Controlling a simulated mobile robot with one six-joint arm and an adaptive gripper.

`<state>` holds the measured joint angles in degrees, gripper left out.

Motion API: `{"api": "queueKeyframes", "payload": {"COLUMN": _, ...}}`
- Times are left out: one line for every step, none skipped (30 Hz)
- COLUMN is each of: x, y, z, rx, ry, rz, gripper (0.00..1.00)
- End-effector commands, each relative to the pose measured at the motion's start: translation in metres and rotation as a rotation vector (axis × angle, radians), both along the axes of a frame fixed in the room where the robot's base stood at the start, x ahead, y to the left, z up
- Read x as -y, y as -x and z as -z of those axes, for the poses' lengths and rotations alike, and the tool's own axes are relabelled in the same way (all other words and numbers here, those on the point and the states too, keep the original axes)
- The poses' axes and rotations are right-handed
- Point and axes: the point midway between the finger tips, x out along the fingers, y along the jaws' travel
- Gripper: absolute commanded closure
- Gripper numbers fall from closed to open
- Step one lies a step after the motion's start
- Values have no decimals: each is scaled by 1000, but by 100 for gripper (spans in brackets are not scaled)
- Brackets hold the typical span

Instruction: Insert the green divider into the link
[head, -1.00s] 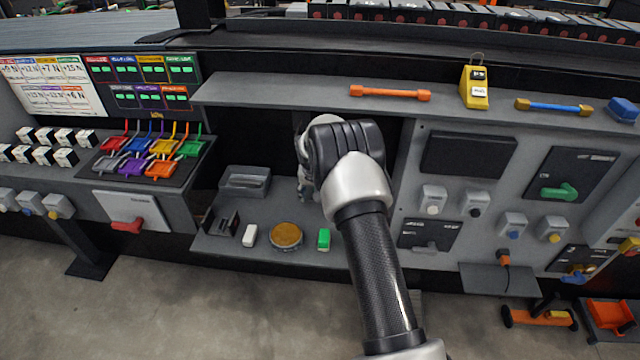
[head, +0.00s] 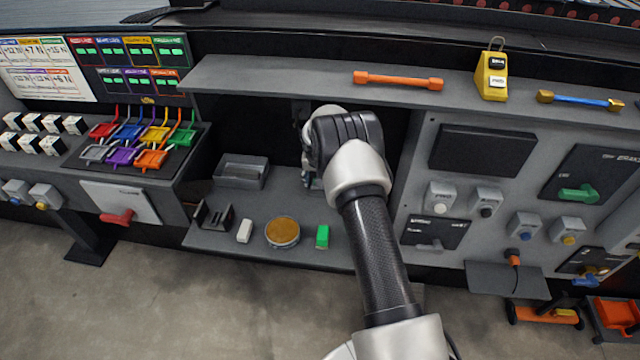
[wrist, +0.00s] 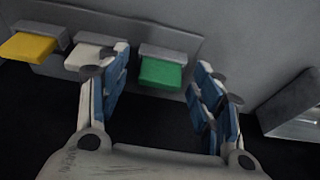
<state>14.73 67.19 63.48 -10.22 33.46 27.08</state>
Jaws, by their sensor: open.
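In the wrist view, a green piece (wrist: 161,68), which looks like the divider, sits in a grey holder beside a white piece (wrist: 90,55) and a yellow piece (wrist: 28,46). My gripper (wrist: 163,60) is open, its blue-padded fingers on either side of the green piece in the picture. I cannot tell whether they touch it. In the head view my gripper (head: 308,180) reaches into the dark recess, mostly hidden behind my wrist. A dark grey U-shaped part (head: 213,216) on the lower shelf may be the link; I cannot be sure.
A white block (head: 244,231), a round orange-topped disc (head: 282,232) and a small green block (head: 322,237) stand along the shelf front. A grey bin (head: 241,172) is behind them. The upper shelf (head: 290,80) overhangs the recess; a switch panel (head: 470,190) borders it right.

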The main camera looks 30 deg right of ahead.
Motion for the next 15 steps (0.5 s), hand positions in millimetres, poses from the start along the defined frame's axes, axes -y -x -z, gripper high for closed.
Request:
{"api": "queueKeyframes", "payload": {"x": 0, "y": 0, "z": -1, "rx": 0, "ry": 0, "rz": 0, "gripper": 40}}
{"api": "queueKeyframes", "payload": {"x": 0, "y": 0, "z": -1, "rx": 0, "ry": 0, "rz": 0, "gripper": 41}}
{"api": "queueKeyframes", "payload": {"x": 0, "y": 0, "z": -1, "rx": 0, "ry": 0, "rz": 0, "gripper": 43}}
{"api": "queueKeyframes", "payload": {"x": 0, "y": 0, "z": -1, "rx": 0, "ry": 0, "rz": 0, "gripper": 45}}
{"api": "queueKeyframes", "payload": {"x": 0, "y": 0, "z": -1, "rx": 0, "ry": 0, "rz": 0, "gripper": 47}}
{"api": "queueKeyframes", "payload": {"x": 0, "y": 0, "z": -1, "rx": 0, "ry": 0, "rz": 0, "gripper": 50}}
{"api": "queueKeyframes", "payload": {"x": 0, "y": 0, "z": -1, "rx": 0, "ry": 0, "rz": 0, "gripper": 52}}
{"api": "queueKeyframes", "payload": {"x": 0, "y": 0, "z": -1, "rx": 0, "ry": 0, "rz": 0, "gripper": 54}}
{"api": "queueKeyframes", "payload": {"x": 0, "y": 0, "z": -1, "rx": 0, "ry": 0, "rz": 0, "gripper": 57}}
{"api": "queueKeyframes", "payload": {"x": 0, "y": 0, "z": -1, "rx": 0, "ry": 0, "rz": 0, "gripper": 59}}
{"api": "queueKeyframes", "payload": {"x": 0, "y": 0, "z": -1, "rx": 0, "ry": 0, "rz": 0, "gripper": 61}}
{"api": "queueKeyframes", "payload": {"x": 0, "y": 0, "z": -1, "rx": 0, "ry": 0, "rz": 0, "gripper": 63}}
{"api": "queueKeyframes", "payload": {"x": 0, "y": 0, "z": -1, "rx": 0, "ry": 0, "rz": 0, "gripper": 65}}
{"api": "queueKeyframes", "payload": {"x": 0, "y": 0, "z": -1, "rx": 0, "ry": 0, "rz": 0, "gripper": 67}}
{"api": "queueKeyframes", "payload": {"x": 0, "y": 0, "z": -1, "rx": 0, "ry": 0, "rz": 0, "gripper": 70}}
